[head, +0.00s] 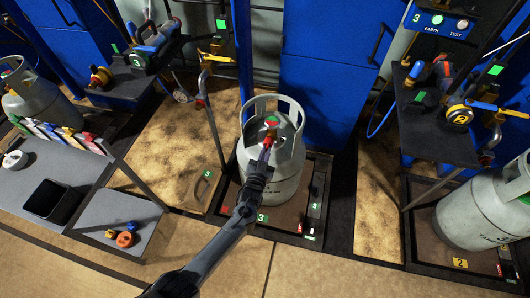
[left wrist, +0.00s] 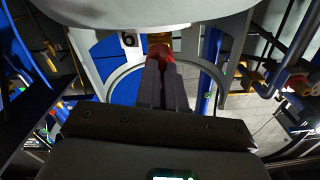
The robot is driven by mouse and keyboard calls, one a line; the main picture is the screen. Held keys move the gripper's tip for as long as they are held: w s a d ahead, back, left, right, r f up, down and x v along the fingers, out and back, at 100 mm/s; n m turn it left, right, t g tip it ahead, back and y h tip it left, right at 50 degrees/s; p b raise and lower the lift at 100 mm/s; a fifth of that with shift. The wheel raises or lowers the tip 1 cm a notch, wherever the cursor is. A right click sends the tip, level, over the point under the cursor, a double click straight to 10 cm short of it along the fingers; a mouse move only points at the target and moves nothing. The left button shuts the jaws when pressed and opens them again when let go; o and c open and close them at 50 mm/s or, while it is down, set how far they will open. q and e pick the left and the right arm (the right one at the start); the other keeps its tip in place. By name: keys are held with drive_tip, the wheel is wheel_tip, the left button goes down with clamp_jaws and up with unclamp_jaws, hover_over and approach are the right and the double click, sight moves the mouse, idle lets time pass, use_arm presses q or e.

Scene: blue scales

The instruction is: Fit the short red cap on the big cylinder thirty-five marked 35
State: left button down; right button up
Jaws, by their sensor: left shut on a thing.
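A big grey cylinder (head: 290,180) with a guard collar stands upright on the scale marked 3, in the middle of the head view. I cannot read a 35 on it. My left gripper (head: 267,146) reaches from the front into the collar, at the cylinder's top. It is shut on a red cap (head: 272,122), which shows at the fingertips in the left wrist view (left wrist: 160,52). The cap is at the valve in the collar; whether it is seated there I cannot tell. My right gripper is not in view.
Another grey cylinder (head: 490,212) stands at the right, and one (head: 36,101) at the far left. A small side table (head: 115,215) holds an orange and a blue cap. Filling equipment hangs on shelves at both sides. The collar's posts stand close around my gripper.

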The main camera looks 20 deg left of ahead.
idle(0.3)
use_arm(q)
drive_tip(key=shift+m+p, duration=0.35)
drive_tip(key=shift+m, duration=1.55)
drive_tip(key=shift+r+m, duration=0.1)
drive_tip(key=shift+m, duration=0.5)
drive_tip(key=shift+w+m+p, duration=0.1)
drive_tip(key=shift+m+p, duration=0.2)
drive_tip(key=shift+m, duration=0.8)
drive_tip(key=shift+m, duration=0.4)
drive_tip(key=shift+m+p, duration=0.3)
drive_tip(key=shift+m, duration=1)
